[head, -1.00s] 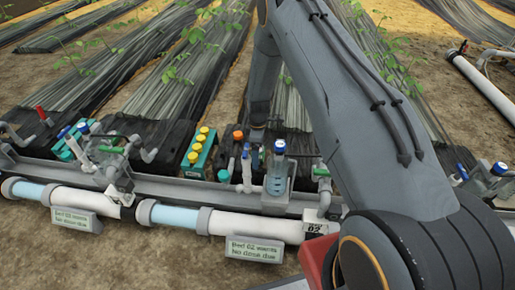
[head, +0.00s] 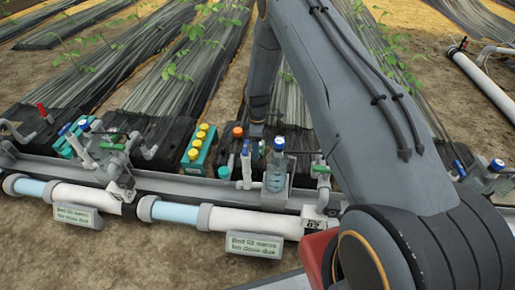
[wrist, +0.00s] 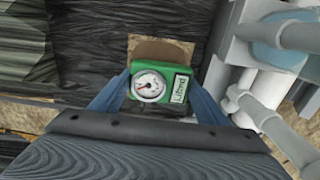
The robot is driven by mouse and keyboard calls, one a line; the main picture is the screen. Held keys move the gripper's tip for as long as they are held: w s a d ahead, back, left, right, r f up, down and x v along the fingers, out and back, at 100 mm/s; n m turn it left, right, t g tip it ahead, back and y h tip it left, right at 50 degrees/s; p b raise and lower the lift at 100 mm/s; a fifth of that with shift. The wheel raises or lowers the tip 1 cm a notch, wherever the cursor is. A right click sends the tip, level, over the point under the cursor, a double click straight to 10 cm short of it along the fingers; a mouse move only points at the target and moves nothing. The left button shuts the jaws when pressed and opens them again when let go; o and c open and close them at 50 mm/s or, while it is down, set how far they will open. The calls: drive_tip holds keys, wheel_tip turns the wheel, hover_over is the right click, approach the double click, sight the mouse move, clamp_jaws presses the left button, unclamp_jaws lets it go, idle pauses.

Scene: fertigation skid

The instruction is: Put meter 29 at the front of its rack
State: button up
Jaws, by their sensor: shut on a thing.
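In the wrist view my gripper (wrist: 160,84) has its blue fingers on both sides of a green meter (wrist: 165,97) and is shut on it. The meter has a round white dial with a dark needle and a pale label on its right, too small to read surely. A tan patch lies beyond the meter. In the head view the lower end of my arm hangs behind the skid, and I cannot make out the gripper or meter there. I cannot tell which structure is the meter's rack.
A teal crate of yellow-capped bottles (head: 200,147) stands left of my arm's lower end. A clear blue-capped bottle (head: 276,170) stands in front of it. Pipes, green-handled valves and a sign (head: 254,244) line the skid. In the wrist view, pale pipes (wrist: 268,85) run close on the right.

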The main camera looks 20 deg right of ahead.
drive_tip(key=shift+r+p, duration=2.7)
drive_tip(key=shift+r, duration=2.05)
